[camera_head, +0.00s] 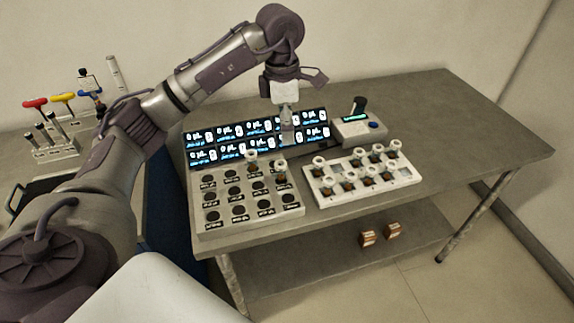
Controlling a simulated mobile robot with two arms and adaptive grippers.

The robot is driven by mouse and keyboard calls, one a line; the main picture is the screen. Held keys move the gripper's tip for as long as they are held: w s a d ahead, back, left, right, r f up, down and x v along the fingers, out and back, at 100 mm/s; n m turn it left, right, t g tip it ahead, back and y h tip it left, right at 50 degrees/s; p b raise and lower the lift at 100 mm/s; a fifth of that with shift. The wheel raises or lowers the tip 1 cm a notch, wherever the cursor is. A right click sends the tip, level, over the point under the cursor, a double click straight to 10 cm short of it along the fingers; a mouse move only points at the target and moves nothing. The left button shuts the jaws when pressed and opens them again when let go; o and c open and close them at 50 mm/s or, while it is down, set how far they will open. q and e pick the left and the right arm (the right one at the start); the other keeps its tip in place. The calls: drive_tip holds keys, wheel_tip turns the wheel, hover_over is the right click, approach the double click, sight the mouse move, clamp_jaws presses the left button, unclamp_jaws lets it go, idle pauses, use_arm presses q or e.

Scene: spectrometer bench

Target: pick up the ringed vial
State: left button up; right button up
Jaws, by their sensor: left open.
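Several white-capped vials stand in the white rack (327,200) on the right side of the bench. I cannot tell which vial carries a ring at this size. My left gripper (286,122) is open and points down, in front of the lit display panel (226,145). It appears above and behind the front vial in the grey rack, apart from it. My right gripper is not in view.
A small instrument (358,132) with a lit screen stands right of the display panel. The grey table (470,130) is clear to the right. Two small boxes (368,239) lie on the lower shelf. Coloured-handled tools (62,98) stand on the left bench.

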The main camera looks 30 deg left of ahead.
sight(280, 163)
use_arm(q)
drive_tip(key=shift+y, duration=0.3)
drive_tip(key=f, duration=0.2)
drive_tip(key=a+f+p, duration=0.1)
drive_tip(key=f, duration=0.4)
drive_tip(key=shift+s+a+f, duration=0.15)
drive_tip(key=shift+a+f, duration=0.15)
drive_tip(key=shift+f, duration=0.05)
wheel_tip(280, 163, down, 4)
drive_tip(key=p, duration=0.2)
drive_tip(key=shift+a+f+p, duration=0.1)
drive_tip(key=shift+p, duration=0.3)
drive_tip(key=shift+f, duration=0.55)
clamp_jaws()
drive_tip(key=shift+r, duration=0.1)
